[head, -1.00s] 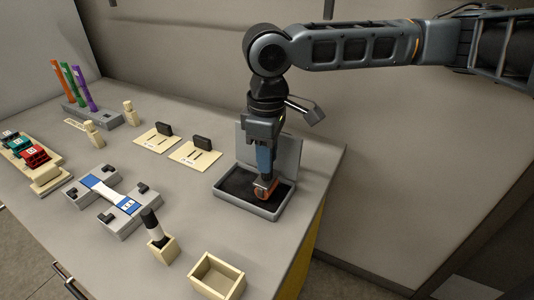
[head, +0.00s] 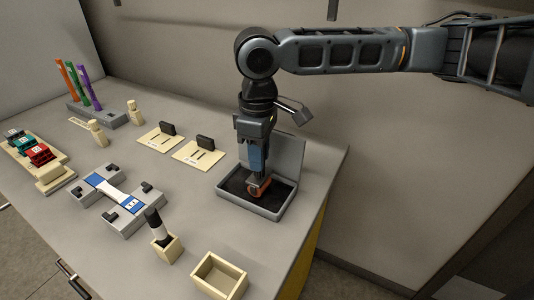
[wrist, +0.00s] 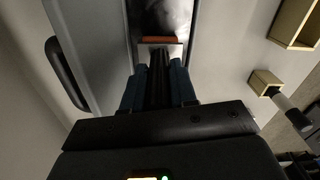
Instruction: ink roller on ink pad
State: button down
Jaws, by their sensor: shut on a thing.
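The ink pad (head: 279,205) is an open grey case with a dark inner surface and a raised lid behind. It lies near the right edge of the bench. My gripper (head: 257,172) points down over it and is shut on the ink roller (head: 258,190), whose orange-red drum sits low over the middle of the dark pad. It seems to touch the pad, but I cannot be sure. In the wrist view the roller's orange edge (wrist: 160,40) shows beyond the fingertips (wrist: 160,78) over the dark pad. The handle is mostly hidden between the fingers.
An empty wooden box (head: 219,275) and a wooden holder with a dark-handled tool (head: 164,242) stand in front. A grey fixture with a white specimen (head: 111,192) lies left. Cards with black stamps (head: 204,145), wooden pegs and a pen rack (head: 98,115) are farther back.

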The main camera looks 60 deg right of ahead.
jog(key=shift+w+p, duration=0.5)
jog(key=shift+w, duration=1.7)
jog(key=shift+s, duration=0.1)
jog(key=s+p, duration=0.1)
jog(key=s, duration=0.6)
jog(key=shift+p, duration=0.35)
jog(key=shift+w, duration=0.15)
jog(key=shift+w+p, duration=0.45)
jog(key=shift+w, duration=1.1)
jog(key=shift+w+f+p, duration=0.1)
jog(key=shift+w+p, duration=0.25)
jog(key=shift+w, duration=1.55)
jog(key=shift+s, duration=0.1)
